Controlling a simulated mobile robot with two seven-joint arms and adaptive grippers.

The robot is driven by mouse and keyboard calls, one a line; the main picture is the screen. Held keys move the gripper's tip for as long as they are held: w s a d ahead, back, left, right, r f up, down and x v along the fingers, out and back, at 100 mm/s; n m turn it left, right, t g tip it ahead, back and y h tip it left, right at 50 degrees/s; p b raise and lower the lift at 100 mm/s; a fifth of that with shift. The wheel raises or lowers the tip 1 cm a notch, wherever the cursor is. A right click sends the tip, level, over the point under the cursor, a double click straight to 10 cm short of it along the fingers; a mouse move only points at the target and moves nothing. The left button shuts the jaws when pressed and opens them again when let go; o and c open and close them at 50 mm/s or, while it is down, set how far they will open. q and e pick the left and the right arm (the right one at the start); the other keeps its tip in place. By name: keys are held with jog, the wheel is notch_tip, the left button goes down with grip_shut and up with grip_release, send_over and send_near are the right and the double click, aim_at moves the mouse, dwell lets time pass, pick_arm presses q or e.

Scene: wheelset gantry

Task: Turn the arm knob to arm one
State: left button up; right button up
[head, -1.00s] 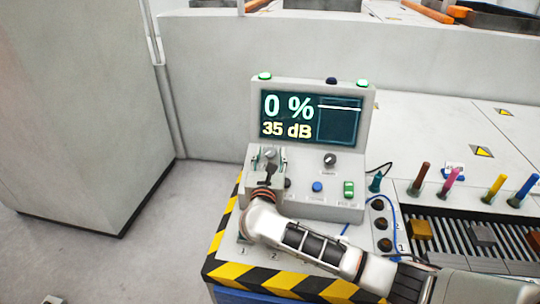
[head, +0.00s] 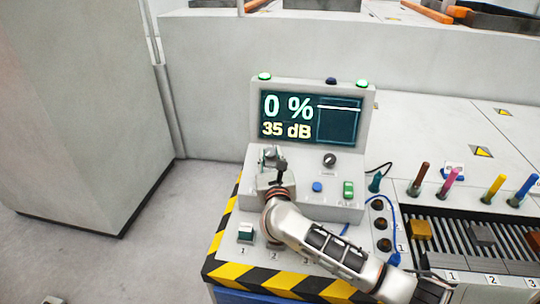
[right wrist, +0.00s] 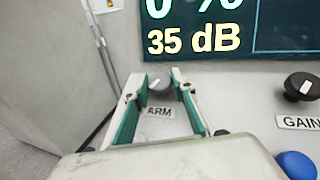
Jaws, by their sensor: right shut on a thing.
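The arm knob (right wrist: 158,83) is a grey dial with a white pointer mark, above the label "ARM" (right wrist: 160,113) in the right wrist view. The pointer leans slightly to the right of straight up. My right gripper (head: 272,158) is at the left side of the console (head: 330,206), its fingers on either side of the knob. In the right wrist view the green-lined fingers (right wrist: 160,86) are closed on the knob. In the head view the gripper largely hides the knob. My left gripper is out of view.
The console screen (head: 311,118) reads 0 % and 35 dB. Coloured pegs (head: 453,180) stand farther right.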

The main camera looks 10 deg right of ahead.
jog(key=n+y+p, duration=0.1)
jog(key=n+y, duration=0.1)
jog(key=n+y+p, duration=0.2)
jog(key=n+g+y+p, duration=0.1)
jog(key=n+y+p, duration=0.1)
jog(key=shift+d+r, duration=0.3)
jog(key=shift+d, duration=0.05)
jog(key=shift+n+g+y+p, duration=0.4)
jog(key=shift+n+y+p, duration=0.25)
jog(key=shift+p, duration=0.3)
jog(key=shift+f+y+p, duration=0.1)
jog(key=shift+y+p, duration=0.15)
jog(key=shift+p, duration=0.05)
jog(key=shift+f+n+g+y, duration=0.1)
jog(key=shift+n+g+y, duration=0.2)
jog(key=shift+n, duration=0.15)
jog(key=shift+p, duration=0.35)
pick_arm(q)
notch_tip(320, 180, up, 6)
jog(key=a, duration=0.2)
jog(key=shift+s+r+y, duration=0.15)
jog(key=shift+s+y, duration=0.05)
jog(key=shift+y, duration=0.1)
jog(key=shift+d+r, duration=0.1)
pick_arm(e)
jog(key=o, duration=1.1)
jog(key=shift+c, duration=0.2)
